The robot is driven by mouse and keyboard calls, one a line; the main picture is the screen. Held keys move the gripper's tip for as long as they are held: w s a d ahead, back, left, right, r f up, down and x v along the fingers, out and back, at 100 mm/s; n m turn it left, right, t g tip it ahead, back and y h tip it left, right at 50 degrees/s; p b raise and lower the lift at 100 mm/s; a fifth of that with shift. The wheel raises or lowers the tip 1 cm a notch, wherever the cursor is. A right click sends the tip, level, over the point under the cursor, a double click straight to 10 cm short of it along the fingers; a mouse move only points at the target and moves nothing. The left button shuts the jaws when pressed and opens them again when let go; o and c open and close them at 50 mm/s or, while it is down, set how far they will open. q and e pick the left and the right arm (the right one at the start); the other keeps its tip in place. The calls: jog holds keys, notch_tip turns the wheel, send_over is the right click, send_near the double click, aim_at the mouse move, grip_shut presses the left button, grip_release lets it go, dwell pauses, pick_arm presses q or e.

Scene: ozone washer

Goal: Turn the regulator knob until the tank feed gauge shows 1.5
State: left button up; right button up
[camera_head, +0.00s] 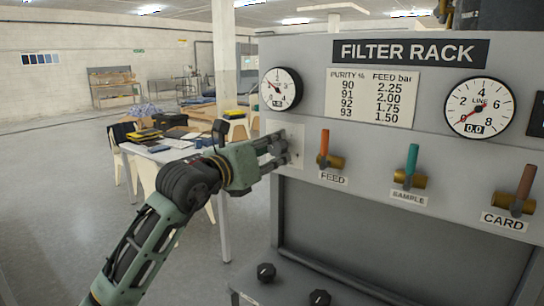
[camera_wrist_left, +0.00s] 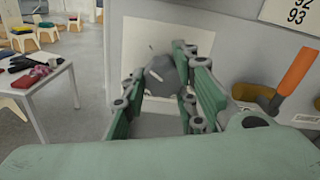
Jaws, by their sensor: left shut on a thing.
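The regulator knob (camera_wrist_left: 160,76) is a dark grey round knob on a pale square plate on the rack front. My left gripper (camera_head: 280,150) reaches in from the left. In the left wrist view its green fingers sit on both sides of the knob, shut on it. In the head view the gripper mostly hides the knob. The left round gauge (camera_head: 281,89) is above the plate; its needle points to the upper left. Its small printed readout is too blurred to read surely. My right gripper is not in view.
The purity and feed chart (camera_head: 374,98) hangs beside the gauge. The LINE gauge (camera_head: 480,107) reads 0.0. An orange FEED lever (camera_head: 323,145), a green SAMPLE lever (camera_head: 411,165) and a brown CARD lever (camera_head: 524,185) stick out to the right. A cluttered table (camera_head: 165,150) stands behind.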

pick_arm(q)
jog(key=shift+w+a+f, duration=0.1)
jog(key=shift+a+f, duration=0.05)
jog(key=shift+f, duration=0.05)
jog(key=o, duration=1)
jog(key=shift+a, duration=0.15)
jog(key=shift+r, duration=0.1)
jog(key=v, duration=1.2)
